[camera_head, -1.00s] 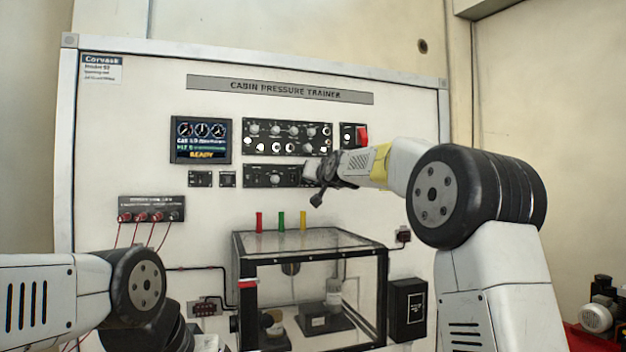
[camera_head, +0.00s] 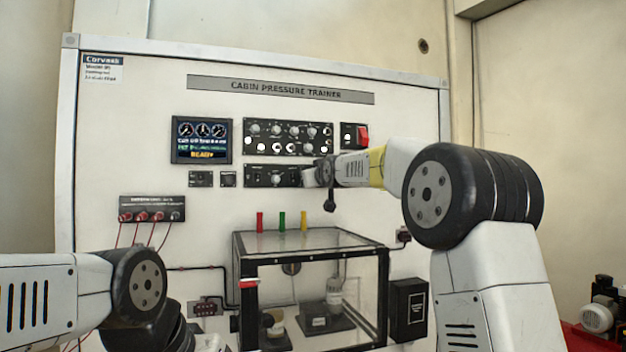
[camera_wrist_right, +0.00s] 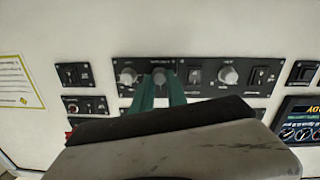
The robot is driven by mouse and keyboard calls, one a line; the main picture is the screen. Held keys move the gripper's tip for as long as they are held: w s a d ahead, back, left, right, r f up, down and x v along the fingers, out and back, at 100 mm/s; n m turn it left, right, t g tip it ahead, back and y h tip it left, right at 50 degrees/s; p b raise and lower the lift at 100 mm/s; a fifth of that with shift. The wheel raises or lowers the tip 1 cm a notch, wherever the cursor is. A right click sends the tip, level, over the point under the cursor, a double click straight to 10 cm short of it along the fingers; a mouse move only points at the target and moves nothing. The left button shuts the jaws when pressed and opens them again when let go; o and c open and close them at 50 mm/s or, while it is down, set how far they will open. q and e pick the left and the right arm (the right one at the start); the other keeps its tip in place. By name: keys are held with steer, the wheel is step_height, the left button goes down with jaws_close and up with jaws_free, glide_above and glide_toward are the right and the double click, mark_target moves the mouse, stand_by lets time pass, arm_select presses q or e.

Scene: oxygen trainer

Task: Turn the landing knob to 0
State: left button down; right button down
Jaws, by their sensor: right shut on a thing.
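The lower knob panel (camera_head: 262,176) is a black strip on the trainer board, right of the display. My right gripper (camera_head: 308,177) is at its right end. In the right wrist view the picture is turned over, and my green fingers (camera_wrist_right: 160,92) are shut on a dark grey knob (camera_wrist_right: 162,76) of this panel. Two light knobs stand beside it, one close on the left (camera_wrist_right: 127,77) and one further right (camera_wrist_right: 229,76). The labels are too small to read, so I cannot tell the knob's name or setting. My left arm shows at lower left; its gripper is not in view.
An upper panel (camera_head: 288,129) of knobs and switches sits just above, with a red switch (camera_head: 362,135) to its right. The display (camera_head: 201,140) reads READY. A clear chamber (camera_head: 318,240) with three coloured pegs on top stands below.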

steer(key=shift+f, duration=0.2)
steer(key=c, duration=1.3)
jaws_free()
steer(key=shift+r, duration=0.1)
steer(key=shift+v, duration=3.9)
